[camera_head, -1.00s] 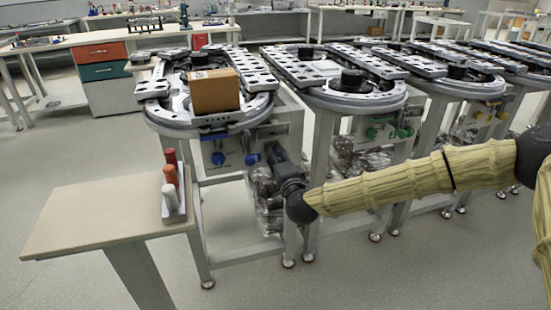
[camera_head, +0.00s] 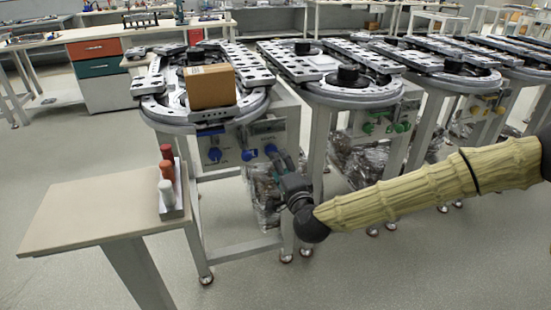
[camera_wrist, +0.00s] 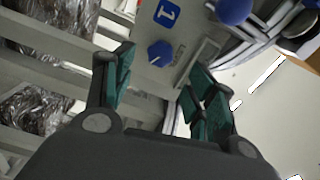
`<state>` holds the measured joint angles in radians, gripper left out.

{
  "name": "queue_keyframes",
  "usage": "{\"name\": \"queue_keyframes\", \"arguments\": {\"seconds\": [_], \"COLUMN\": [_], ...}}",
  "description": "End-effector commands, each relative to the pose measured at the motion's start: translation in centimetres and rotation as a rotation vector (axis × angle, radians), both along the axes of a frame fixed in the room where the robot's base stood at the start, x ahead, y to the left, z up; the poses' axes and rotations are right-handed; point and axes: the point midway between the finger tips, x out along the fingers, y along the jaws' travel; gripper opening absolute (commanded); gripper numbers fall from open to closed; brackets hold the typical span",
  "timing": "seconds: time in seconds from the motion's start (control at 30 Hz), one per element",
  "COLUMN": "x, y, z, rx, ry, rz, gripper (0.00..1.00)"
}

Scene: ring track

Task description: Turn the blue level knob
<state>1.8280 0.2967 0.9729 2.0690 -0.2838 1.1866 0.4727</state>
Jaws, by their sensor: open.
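Blue knobs sit on the grey panel under the nearest ring track. In the head view one blue knob (camera_head: 214,155) is at the panel's left, another (camera_head: 248,155) near its middle, and a blue part (camera_head: 270,149) by my gripper (camera_head: 279,160). In the wrist view a blue knob with a white line (camera_wrist: 160,54) shows between and beyond my open fingers (camera_wrist: 158,78), apart from them. Small text beside it is too blurred to read. A rounder blue knob (camera_wrist: 233,11) is at the top edge. The gripper holds nothing.
A cardboard box (camera_head: 210,87) sits on the nearest track (camera_head: 158,112). A side table (camera_head: 92,208) with red and white cylinders (camera_head: 167,172) stands at the left. Similar track stations stand to the right.

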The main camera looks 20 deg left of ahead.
Motion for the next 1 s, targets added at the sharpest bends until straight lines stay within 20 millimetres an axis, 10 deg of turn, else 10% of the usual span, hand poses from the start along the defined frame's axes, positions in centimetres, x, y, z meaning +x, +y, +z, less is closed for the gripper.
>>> {"name": "queue_keyframes", "arguments": {"seconds": [0.3,1.0], "x": [-3.4,-4.6], "y": [-2.3,-2.7], "z": [-0.1,-1.7], "rx": [-0.001,-0.034], "ry": [0.002,0.020], "rz": [0.000,0.012], "gripper": [0.56,0.56]}}
